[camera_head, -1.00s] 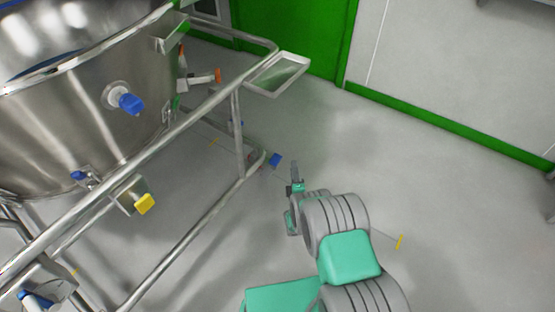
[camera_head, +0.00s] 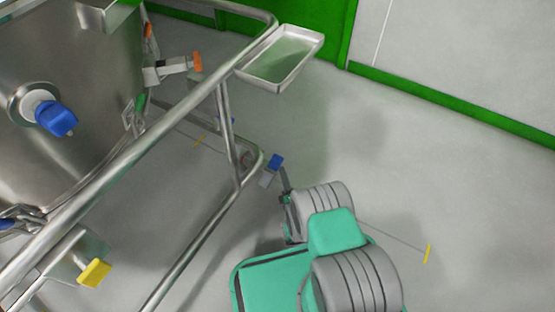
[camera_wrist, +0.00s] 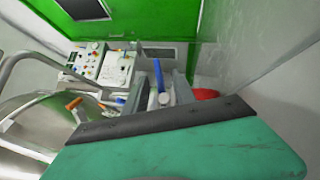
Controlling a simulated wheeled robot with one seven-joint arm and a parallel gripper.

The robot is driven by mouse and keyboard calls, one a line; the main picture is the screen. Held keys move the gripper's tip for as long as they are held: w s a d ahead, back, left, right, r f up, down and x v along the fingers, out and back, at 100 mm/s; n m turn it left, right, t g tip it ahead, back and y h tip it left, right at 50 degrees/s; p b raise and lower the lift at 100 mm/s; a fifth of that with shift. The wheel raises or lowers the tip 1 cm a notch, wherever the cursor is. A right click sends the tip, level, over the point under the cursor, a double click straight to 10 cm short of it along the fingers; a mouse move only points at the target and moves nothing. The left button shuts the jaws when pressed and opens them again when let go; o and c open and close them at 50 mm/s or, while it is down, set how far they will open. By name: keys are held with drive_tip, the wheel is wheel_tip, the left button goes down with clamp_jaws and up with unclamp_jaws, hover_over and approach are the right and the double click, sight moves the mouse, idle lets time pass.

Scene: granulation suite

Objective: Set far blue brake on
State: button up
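A blue brake pedal (camera_head: 276,161) sits low at the far corner of the steel trolley frame (camera_head: 196,240), on a grey stem. A smaller blue piece (camera_head: 231,120) shows farther back behind a frame post. My gripper (camera_head: 284,180) is just below and beside the near one of these blue pedals; my arm partly hides it. In the wrist view, my gripper's two grey fingers (camera_wrist: 160,88) stand apart, with a blue bar (camera_wrist: 157,76) and a whitish cylinder seen in the gap. I cannot tell whether they touch it. The fingers appear empty.
A steel vessel (camera_head: 75,90) with a blue-capped port fills the left. A shallow tray (camera_head: 281,58) juts from the frame above the pedal. Open floor lies to the right.

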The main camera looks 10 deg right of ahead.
sight(277, 162)
drive_tip(key=w, duration=0.1)
drive_tip(key=w+a+b, duration=0.1)
drive_tip(key=w, duration=0.1)
drive_tip(key=w+b, duration=0.1)
drive_tip(key=w, duration=0.1)
drive_tip(key=shift+a+r, duration=0.2)
drive_tip(key=shift+r, duration=0.1)
drive_tip(key=shift+w+r, duration=0.35)
drive_tip(key=shift+w, duration=0.15)
drive_tip(key=shift+c, duration=0.4)
clamp_jaws()
